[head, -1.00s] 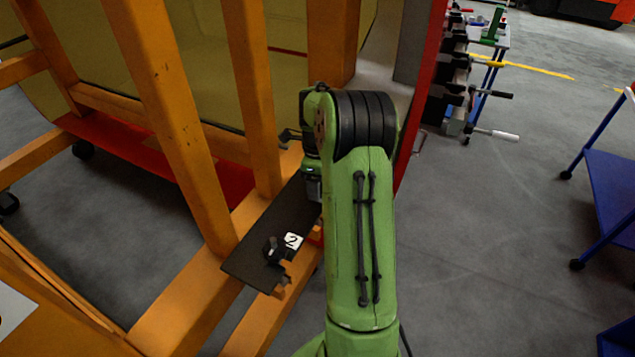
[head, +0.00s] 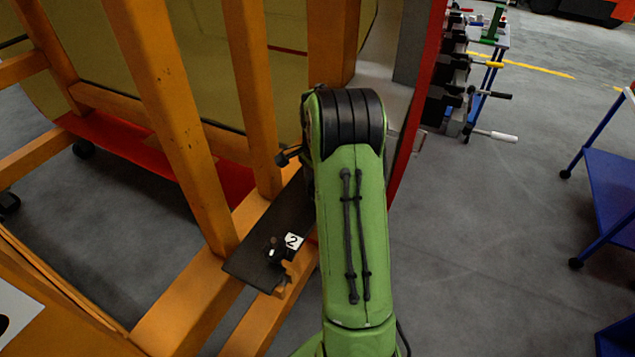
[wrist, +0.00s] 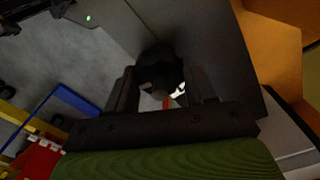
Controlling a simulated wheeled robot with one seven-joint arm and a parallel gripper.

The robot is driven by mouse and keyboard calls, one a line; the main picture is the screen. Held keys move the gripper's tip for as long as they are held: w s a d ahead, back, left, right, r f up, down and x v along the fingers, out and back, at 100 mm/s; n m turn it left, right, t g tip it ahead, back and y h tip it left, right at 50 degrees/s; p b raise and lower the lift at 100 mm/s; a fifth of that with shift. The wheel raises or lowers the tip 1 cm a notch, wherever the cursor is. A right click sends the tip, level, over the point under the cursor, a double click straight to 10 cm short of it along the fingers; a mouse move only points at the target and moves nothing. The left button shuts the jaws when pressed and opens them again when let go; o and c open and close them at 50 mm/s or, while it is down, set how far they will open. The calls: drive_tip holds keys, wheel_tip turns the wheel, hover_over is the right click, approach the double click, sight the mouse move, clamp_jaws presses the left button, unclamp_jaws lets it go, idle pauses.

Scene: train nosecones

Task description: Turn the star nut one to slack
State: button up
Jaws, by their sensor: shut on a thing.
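In the wrist view a dark star nut (wrist: 158,62) sits between the two fingers of my gripper (wrist: 162,76), against a dark plate. My gripper is shut on it. A white label with a dark mark (wrist: 180,89) shows just beside the nut, partly hidden, so I cannot read its number. In the head view my arm hides my gripper and this nut. A second black star nut (head: 274,247) stands on the dark plate (head: 245,268), next to a white label "2" (head: 293,241).
An orange frame (head: 185,130) with upright posts stands at the left, close to the plate. A red edge (head: 411,130) rises just right of my arm. A rack of black clamps (head: 450,75) and a blue cart (head: 610,190) stand at the right. Grey floor between is clear.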

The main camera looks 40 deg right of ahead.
drive_tip(key=n, duration=0.5)
drive_tip(key=shift+w+n, duration=0.1)
drive_tip(key=shift+n, duration=0.2)
drive_tip(key=n, duration=0.5)
drive_tip(key=shift+p, duration=0.3)
drive_tip(key=n, duration=0.5)
drive_tip(key=shift+n, duration=0.4)
drive_tip(key=shift+n+b, duration=0.3)
drive_tip(key=shift+n, duration=1.9)
drive_tip(key=o, duration=1.1)
drive_tip(key=shift+c, duration=0.2)
wheel_tip(320, 180, up, 16)
drive_tip(key=p, duration=0.2)
drive_tip(key=shift+p, duration=0.35)
